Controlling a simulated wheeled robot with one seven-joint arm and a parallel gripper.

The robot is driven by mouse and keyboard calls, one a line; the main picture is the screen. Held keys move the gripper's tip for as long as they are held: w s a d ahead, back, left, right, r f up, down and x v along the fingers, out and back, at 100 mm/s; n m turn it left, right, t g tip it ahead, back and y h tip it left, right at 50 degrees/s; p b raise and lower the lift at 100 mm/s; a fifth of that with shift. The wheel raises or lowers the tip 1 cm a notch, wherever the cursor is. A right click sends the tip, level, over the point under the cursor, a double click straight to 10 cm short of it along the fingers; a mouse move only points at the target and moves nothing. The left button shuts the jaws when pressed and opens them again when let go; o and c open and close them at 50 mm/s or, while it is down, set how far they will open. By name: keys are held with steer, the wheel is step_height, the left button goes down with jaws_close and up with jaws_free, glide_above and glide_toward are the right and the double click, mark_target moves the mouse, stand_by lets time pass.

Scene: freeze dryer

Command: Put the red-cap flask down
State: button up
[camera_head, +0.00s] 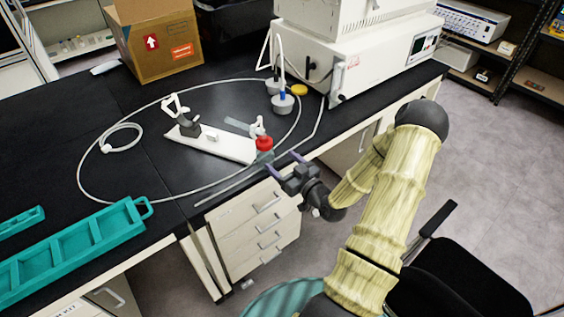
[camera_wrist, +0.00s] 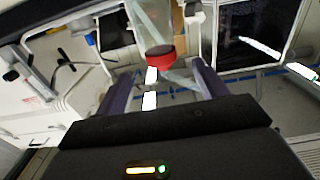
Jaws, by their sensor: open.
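The red-cap flask (camera_head: 264,144) is at the bench's front edge, beside the right end of a white stand base. Its glass part is pale and hard to make out. In the wrist view the red cap (camera_wrist: 160,55) is ahead, between the two purple fingers, with the clear glass above it in the picture. My gripper (camera_head: 285,163) is open and empty, just in front of the flask at the bench edge. The flask appears to be beyond the fingertips, and I cannot tell whether anything touches it.
The white stand (camera_head: 220,143) with a dark clamp lies left of the flask. A thin white tube loops over the black bench. A grey-capped flask (camera_head: 282,104) and yellow cap (camera_head: 299,90) are near the white freeze dryer (camera_head: 370,62). Teal racks (camera_head: 75,249) lie left.

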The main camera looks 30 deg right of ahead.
steer(key=shift+a, duration=0.1)
steer(key=a+f+n+g, duration=0.2)
steer(key=a+g, duration=0.4)
steer(key=g, duration=0.2)
steer(key=s+a+r+m+g+h, duration=0.1)
steer(key=s+a+r+m+g, duration=0.1)
steer(key=s, duration=0.6)
steer(key=s+a+r+m+g+h, duration=0.2)
steer(key=s+a+r+g, duration=0.3)
steer(key=s+a+r, duration=0.2)
steer(key=shift+s+r, duration=0.65)
steer(key=shift+s, duration=0.45)
